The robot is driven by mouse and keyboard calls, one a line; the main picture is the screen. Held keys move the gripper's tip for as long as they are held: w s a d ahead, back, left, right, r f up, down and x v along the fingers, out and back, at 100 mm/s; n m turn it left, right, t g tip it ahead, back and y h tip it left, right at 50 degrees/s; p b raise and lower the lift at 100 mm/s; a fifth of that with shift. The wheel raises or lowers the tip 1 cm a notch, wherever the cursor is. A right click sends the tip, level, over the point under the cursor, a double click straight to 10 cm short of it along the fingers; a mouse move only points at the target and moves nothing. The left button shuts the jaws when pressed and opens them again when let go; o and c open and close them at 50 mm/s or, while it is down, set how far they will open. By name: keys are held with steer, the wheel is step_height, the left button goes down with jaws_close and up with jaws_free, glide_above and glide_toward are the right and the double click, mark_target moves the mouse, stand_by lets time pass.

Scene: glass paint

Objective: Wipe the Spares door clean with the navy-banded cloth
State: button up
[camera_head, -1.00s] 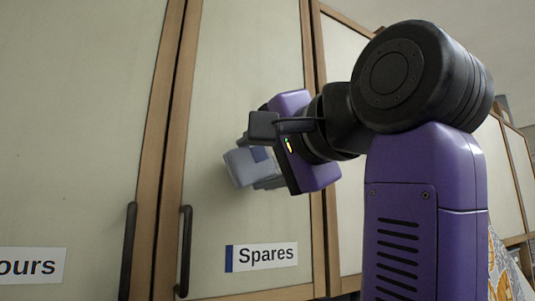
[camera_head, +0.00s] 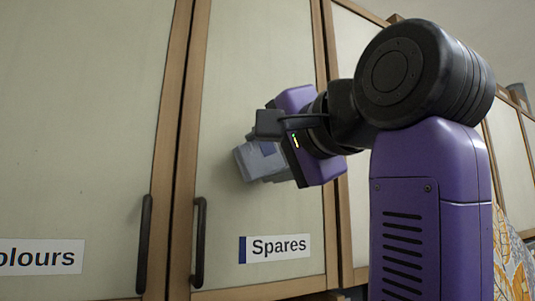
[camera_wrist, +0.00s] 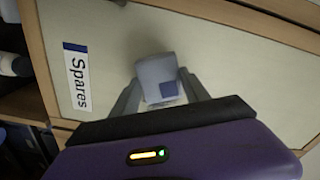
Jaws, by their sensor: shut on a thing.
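The Spares door (camera_head: 250,60) is a pale panel in a wooden frame, with a label reading Spares (camera_head: 275,247) low on it and a dark vertical handle (camera_head: 198,243) at its left. No clear marks show on its visible part. My gripper (camera_head: 265,163) is in front of the door's middle, shut on a grey-blue cloth (camera_head: 250,165) with a navy patch. In the wrist view the cloth (camera_wrist: 155,72) sits between the two fingers, against or very close to the door panel (camera_wrist: 230,60); I cannot tell if it touches.
A neighbouring door with a partly cut-off label ending in "olours" (camera_head: 40,258) is at the left, with its own dark handle (camera_head: 144,245). More cabinet doors run to the right behind my arm. Open shelving (camera_wrist: 20,100) with dark items shows at the wrist view's left.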

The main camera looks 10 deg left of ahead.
mark_target(281, 158)
steer(key=shift+w+a, duration=0.3)
steer(key=shift+w, duration=0.2)
steer(key=shift+w+d, duration=0.45)
steer(key=shift+d, duration=0.25)
steer(key=shift+w+d, duration=0.4)
steer(key=shift+d, duration=0.3)
steer(key=w+d, duration=0.4)
steer(key=d, duration=0.1)
steer(key=shift+d, duration=0.25)
steer(key=shift+s+a, duration=0.1)
